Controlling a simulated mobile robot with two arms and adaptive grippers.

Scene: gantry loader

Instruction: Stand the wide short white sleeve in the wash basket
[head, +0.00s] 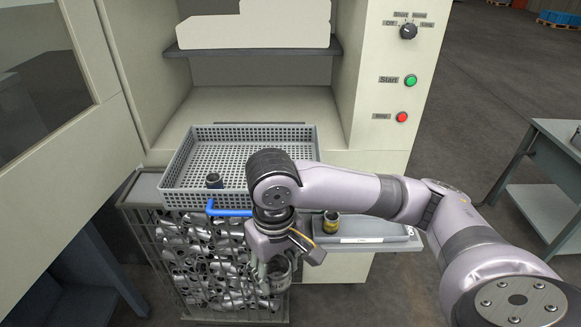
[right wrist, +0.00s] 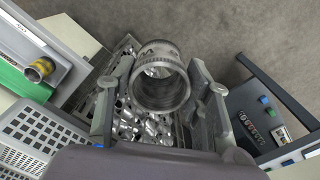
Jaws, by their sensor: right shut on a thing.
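My right gripper (head: 275,266) is shut on a wide, short pale metallic sleeve (head: 280,270), held in front of the wash basket and over the crate of metal parts. In the right wrist view the sleeve (right wrist: 160,88) sits between the two fingers of the gripper (right wrist: 161,100), its open round end facing the camera. The wash basket (head: 302,140) is grey and perforated, with a blue handle (head: 228,211) at its front. The basket's right part is hidden behind my arm. My left gripper is not in view.
A wire crate (head: 160,262) full of shiny metal parts stands below the basket. A yellowish sleeve (head: 331,222) stands on a grey tray (head: 385,230) at the right. The machine opening (head: 250,105) is behind the basket. A grey table (head: 555,165) stands far right.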

